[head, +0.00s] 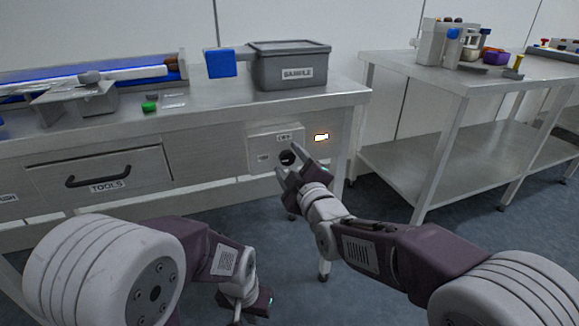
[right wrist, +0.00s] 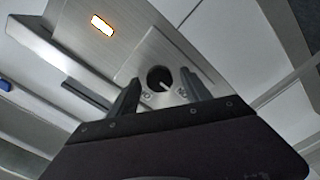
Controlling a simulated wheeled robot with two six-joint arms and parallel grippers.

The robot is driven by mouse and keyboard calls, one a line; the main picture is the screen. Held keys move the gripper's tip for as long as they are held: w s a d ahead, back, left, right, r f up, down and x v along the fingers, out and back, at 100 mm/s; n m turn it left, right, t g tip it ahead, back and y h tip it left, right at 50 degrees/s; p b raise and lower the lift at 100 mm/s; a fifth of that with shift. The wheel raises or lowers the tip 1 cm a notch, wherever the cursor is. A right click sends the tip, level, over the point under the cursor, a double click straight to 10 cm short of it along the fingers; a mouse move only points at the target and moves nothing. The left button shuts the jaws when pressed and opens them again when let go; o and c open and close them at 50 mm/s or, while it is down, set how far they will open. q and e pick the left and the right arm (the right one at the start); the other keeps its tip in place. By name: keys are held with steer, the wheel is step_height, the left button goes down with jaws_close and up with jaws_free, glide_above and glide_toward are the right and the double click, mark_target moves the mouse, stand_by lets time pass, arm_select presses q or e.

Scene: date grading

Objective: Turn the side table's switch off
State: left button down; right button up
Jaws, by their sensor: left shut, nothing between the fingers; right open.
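The switch is a round black knob (head: 288,158) on a grey panel (head: 262,142) at the right of the table's front. One small label (head: 284,138) sits above the knob and another (head: 263,158) left of it; their text is hard to read. A lamp (head: 321,137) right of the panel glows. My right gripper (head: 291,169) is open in front of the knob. In the right wrist view, the knob (right wrist: 160,78), with a pale pointer line, shows between the open fingers; contact cannot be told. My left gripper (head: 240,316) is shut and empty, low over the floor.
A grey SAMPLE bin (head: 290,68) with a blue block (head: 221,63) beside it stands on the table above the panel. A TOOLS drawer (head: 100,172) is left of the panel. Another metal table (head: 465,84) stands at the right. Floor shows between the tables.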

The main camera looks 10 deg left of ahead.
steer(key=shift+w, duration=0.1)
jaws_close()
